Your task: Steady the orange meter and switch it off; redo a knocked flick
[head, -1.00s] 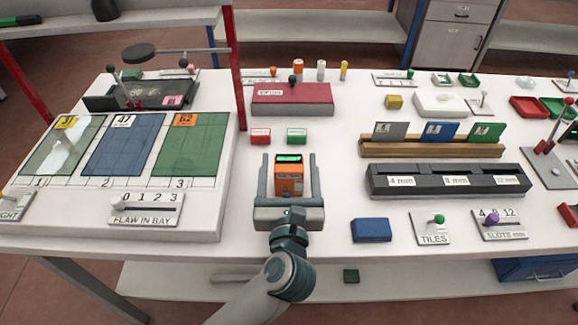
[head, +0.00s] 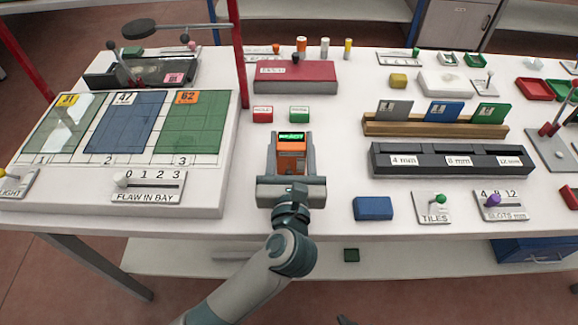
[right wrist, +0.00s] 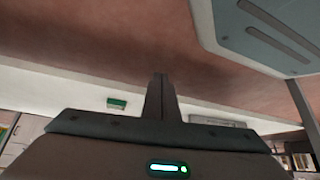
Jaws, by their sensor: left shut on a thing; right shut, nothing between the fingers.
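The orange meter (head: 291,163) stands upright on the white bench, near its front edge, with a green display lit on top. My left gripper (head: 292,150) is shut on it, one finger along each side. The gripper body covers the meter's lower front. I cannot make out the meter's switch. My right gripper (right wrist: 160,98) shows in the right wrist view with its fingers shut together and nothing between them. It is away from the meter, which does not show in that view.
A red block (head: 262,114) and a green block (head: 299,114) lie behind the meter. A blue block (head: 373,208) and the TILES plate (head: 432,212) lie to its right. The glass bay board (head: 205,202) is to its left. Bare bench lies between them.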

